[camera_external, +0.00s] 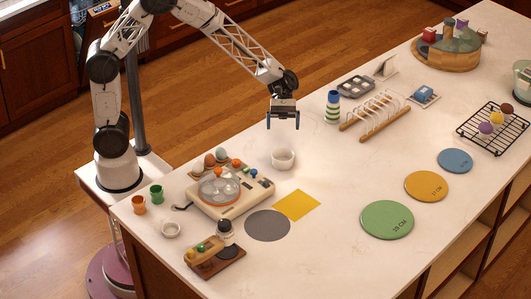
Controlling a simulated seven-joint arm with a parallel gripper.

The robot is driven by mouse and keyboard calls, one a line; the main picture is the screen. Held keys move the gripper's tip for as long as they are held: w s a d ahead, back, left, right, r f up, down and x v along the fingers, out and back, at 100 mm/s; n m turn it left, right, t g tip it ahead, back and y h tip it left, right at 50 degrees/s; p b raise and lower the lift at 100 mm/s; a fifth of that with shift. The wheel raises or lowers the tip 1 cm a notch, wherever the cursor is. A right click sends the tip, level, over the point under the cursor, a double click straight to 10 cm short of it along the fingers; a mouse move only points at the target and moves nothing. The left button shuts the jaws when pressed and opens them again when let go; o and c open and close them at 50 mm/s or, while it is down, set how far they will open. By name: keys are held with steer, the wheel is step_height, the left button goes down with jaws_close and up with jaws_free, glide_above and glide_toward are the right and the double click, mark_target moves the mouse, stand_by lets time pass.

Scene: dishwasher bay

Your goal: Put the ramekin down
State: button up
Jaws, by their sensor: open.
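A small white ramekin (283,159) stands upright on the pale countertop (335,190), right of the cream egg cooker. My gripper (283,126) is open, pointing down above the ramekin with a visible gap between them. Nothing shows between its fingers.
An egg cooker (231,190) stands left of the ramekin. A yellow square (297,205) and a grey disc (267,225) lie in front. A wooden plate rack (374,116) and striped bottle (333,106) stand behind right. The counter right of the ramekin is clear.

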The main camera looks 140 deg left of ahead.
steer(key=shift+d, duration=0.1)
steer(key=s+d+r+m+g+y, duration=0.1)
steer(key=d+r+m+g, duration=0.2)
steer(key=d, duration=0.6)
steer(key=s+d+r+m+g+y, duration=0.1)
steer(key=s+d+r+m+g, duration=0.3)
steer(key=d, duration=0.6)
steer(key=w+d+r+m+y, duration=0.1)
steer(key=d+r+m, duration=0.1)
steer(key=d+m, duration=0.5)
steer(key=s+d+r+m+y, duration=0.2)
steer(key=s+d+m, duration=0.4)
steer(key=s+d, duration=0.3)
steer(key=s+d+r+m+y, duration=0.1)
steer(key=s+d+m+y, duration=0.3)
steer(key=s+d+m, duration=0.3)
steer(key=shift+s+d+r+y, duration=0.3)
steer(key=shift+s+d+r, duration=0.1)
steer(key=shift+s+d, duration=0.8)
steer(key=shift+w+d, duration=0.1)
steer(key=shift+w, duration=0.05)
